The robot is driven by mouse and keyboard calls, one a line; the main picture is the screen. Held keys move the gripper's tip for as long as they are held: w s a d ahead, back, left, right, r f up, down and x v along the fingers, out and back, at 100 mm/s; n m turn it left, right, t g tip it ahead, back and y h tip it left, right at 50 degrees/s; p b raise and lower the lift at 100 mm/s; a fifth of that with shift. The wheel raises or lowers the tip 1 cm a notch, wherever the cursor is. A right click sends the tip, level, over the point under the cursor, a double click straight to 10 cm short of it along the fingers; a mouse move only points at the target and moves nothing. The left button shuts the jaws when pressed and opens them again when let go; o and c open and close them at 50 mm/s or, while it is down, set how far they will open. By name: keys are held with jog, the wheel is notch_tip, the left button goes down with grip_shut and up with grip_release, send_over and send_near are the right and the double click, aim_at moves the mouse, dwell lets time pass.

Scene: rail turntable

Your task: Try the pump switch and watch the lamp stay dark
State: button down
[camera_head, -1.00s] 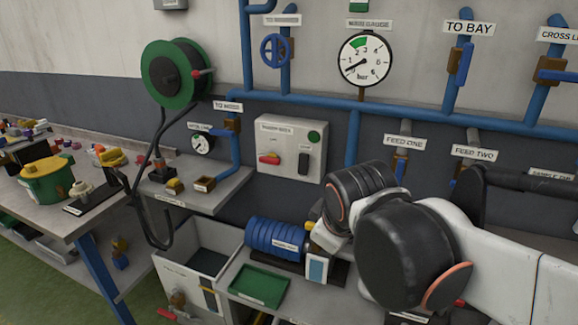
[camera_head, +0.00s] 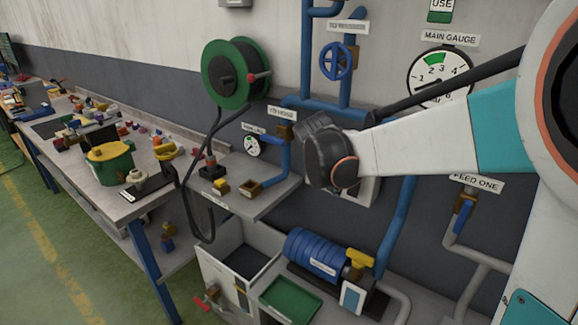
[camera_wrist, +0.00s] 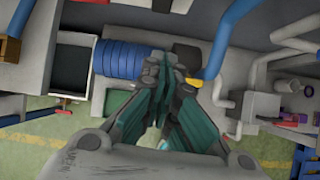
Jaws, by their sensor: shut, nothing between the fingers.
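The pale switch box (camera_head: 367,190) on the wall is mostly covered by my arm in the head view. Only its lower right part shows; its switch and its round lamp are hidden there. The blue ribbed pump (camera_head: 312,254) lies on the bench below the box. It also shows in the wrist view (camera_wrist: 120,59), left of the fingers. My gripper (camera_wrist: 172,58) is shut and empty in the wrist view, with its fingertips together over the bench beside the pump. The gripper is hidden behind my wrist in the head view. The wrist view shows neither the switch nor the lamp.
A green tray (camera_head: 290,299) and an open grey bin (camera_head: 243,262) sit left of the pump. A shelf (camera_head: 262,198) with a small gauge (camera_head: 252,146), blue pipes and a green hose reel (camera_head: 236,73) are left of my arm. The main gauge (camera_head: 437,77) is upper right.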

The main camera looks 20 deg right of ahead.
aim_at(354, 185)
jog(key=shift+w+d+f+n, duration=0.1)
jog(key=shift+w+n, duration=0.3)
jog(key=shift+w, duration=0.1)
jog(key=w+d+r+b+x, duration=0.1)
jog(key=b+x, duration=0.3)
jog(key=x, duration=0.8)
jog(key=shift+w+d, duration=0.3)
jog(key=shift+d, duration=0.4)
jog(key=shift+b, duration=0.3)
